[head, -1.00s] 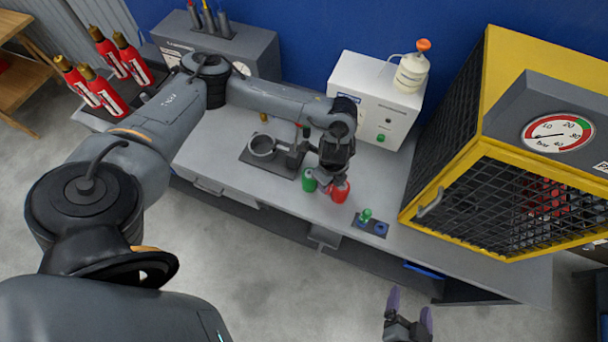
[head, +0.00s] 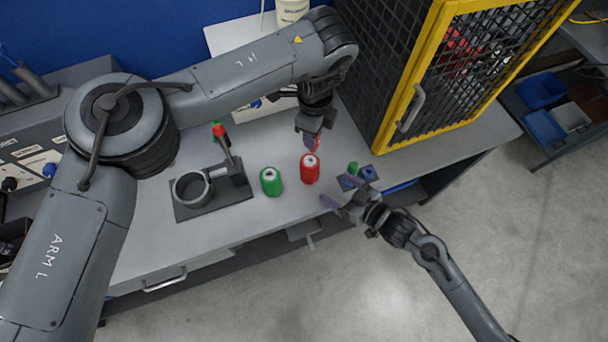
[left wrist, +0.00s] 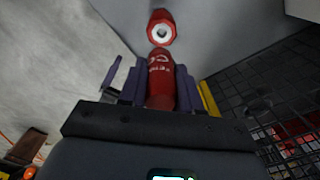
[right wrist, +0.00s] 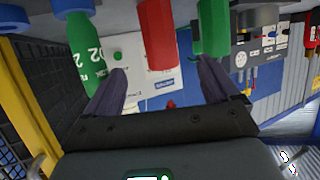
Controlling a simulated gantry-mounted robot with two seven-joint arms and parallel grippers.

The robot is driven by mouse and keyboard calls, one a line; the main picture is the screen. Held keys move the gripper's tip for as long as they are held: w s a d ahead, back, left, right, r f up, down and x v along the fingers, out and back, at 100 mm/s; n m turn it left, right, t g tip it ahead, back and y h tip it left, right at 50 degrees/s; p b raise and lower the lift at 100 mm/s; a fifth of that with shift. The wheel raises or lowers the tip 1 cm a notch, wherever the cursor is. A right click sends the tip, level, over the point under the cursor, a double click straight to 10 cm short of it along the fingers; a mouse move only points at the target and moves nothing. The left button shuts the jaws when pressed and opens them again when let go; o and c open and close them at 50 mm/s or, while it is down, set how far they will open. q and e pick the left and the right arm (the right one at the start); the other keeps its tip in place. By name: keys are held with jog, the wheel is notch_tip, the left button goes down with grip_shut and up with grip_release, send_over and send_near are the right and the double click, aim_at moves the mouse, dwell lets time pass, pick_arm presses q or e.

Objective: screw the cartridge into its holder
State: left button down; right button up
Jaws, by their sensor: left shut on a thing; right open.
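My left gripper (head: 312,128) is shut on a small red cartridge (left wrist: 160,88) with white lettering, pointing down over the bench. The cartridge end also shows below the jaws in the head view (head: 314,143). A red cylindrical holder (head: 310,170) stands upright on the bench, its pale round opening facing up. In the left wrist view the holder (left wrist: 160,20) lies just beyond the cartridge's tip, with a small gap. My right gripper (head: 341,201) is open and empty near the bench's front edge. The red holder also shows in the right wrist view (right wrist: 157,38).
A green holder (head: 271,182) stands left of the red one. A rack with blue rings (head: 370,173) holds a green cartridge (head: 353,168) to the right. A grey clamp stand (head: 182,210) is on the left. A yellow-framed mesh cage (head: 408,70) rises behind right.

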aim_at(316, 172)
pick_arm(q)
jog(key=shift+w+a+r, duration=0.25)
jog(key=shift+r, duration=0.05)
pick_arm(e)
jog(key=shift+w+a+r, duration=0.1)
jog(key=shift+w+a, duration=0.15)
pick_arm(q)
jog(key=shift+d, duration=0.1)
pick_arm(e)
jog(key=x, duration=1.2)
jog(key=shift+c, duration=0.2)
jog(key=c, duration=1.5)
pick_arm(q)
jog(key=shift+f, duration=2.5)
